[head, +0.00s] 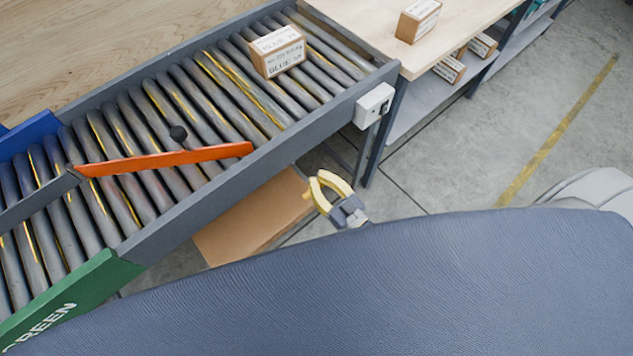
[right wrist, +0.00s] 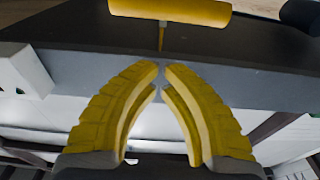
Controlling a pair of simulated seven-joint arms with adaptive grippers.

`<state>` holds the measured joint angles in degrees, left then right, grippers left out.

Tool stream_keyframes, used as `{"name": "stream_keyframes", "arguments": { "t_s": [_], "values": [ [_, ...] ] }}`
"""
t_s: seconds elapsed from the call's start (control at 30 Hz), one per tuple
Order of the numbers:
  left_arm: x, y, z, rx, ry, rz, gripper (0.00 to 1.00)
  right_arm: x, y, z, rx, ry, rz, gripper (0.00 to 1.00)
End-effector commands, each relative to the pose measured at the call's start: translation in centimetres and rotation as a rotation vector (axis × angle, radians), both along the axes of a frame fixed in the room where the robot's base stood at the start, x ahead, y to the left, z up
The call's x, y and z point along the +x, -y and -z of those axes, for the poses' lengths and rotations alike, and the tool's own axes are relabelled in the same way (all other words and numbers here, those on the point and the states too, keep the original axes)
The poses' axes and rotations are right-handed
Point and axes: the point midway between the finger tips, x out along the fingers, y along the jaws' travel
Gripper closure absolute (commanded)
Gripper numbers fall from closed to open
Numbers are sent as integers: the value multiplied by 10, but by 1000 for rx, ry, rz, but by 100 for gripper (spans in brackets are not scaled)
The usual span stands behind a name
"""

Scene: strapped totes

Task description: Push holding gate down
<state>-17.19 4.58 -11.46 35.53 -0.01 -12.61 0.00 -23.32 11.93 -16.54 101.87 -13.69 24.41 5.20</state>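The orange gate bar (head: 165,160) slants across the roller conveyor in the head view. A black knob (head: 178,133) stands beside it near its middle. My right gripper (head: 318,184) has yellow fingers and is off the conveyor's near side, below and right of the gate's free end, apart from it. In the right wrist view its fingertips (right wrist: 162,67) are together with nothing visible between them, in front of the grey conveyor rail. A yellow-orange rounded bar (right wrist: 170,11) shows beyond them; I cannot tell whether it is the gate. My left gripper is not in view.
A white box (head: 374,104) is fixed to the conveyor's side rail (head: 225,165). A brown carton (head: 252,217) is below the conveyor. A wooden bench holds another carton (head: 418,20).

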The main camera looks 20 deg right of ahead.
Motion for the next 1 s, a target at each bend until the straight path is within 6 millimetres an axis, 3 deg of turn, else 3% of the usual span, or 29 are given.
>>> {"name": "stream_keyframes", "arguments": {
  "t_s": [0.03,0.2,0.43,0.67,1.0],
  "values": [
    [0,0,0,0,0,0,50,-14,5,6,-5,-11,0,100],
    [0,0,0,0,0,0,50,-42,17,9,-4,-10,-1,100],
    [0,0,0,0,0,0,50,-69,29,12,-4,-8,0,100],
    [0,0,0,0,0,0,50,-81,34,13,-4,-6,0,100],
    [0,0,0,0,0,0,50,-82,35,13,-4,-6,0,100]
  ]
}}
